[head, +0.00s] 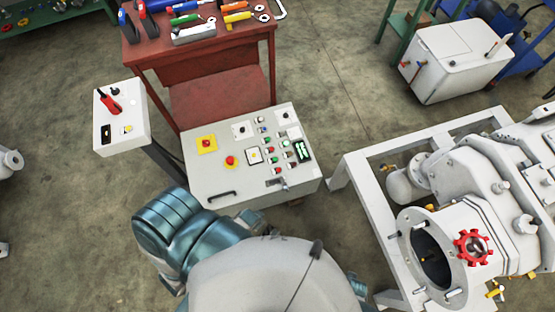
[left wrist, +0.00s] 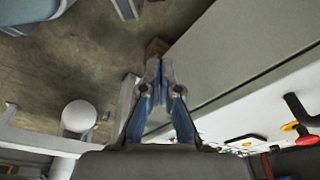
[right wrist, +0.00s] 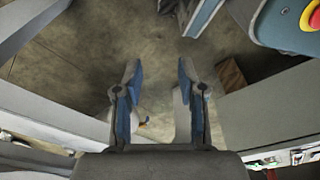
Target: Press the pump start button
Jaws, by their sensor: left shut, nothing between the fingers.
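The control panel (head: 222,185) is a pale sloped cabinet top in the middle of the head view. It carries rows of small green and red buttons (head: 275,159), a lit display (head: 302,151) and red knobs on yellow plates (head: 206,143). The labels are too small to read, so I cannot tell which is the pump start button. My left gripper (left wrist: 158,68) is shut and empty beside the cabinet wall (left wrist: 245,65); panel controls show at lower right there. My right gripper (right wrist: 159,68) is open and empty, with cabinet sides on both sides. Neither gripper shows in the head view.
A white frame (head: 350,170) with the pump (head: 440,225) is at the right. Concrete floor (head: 330,70) lies open between.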

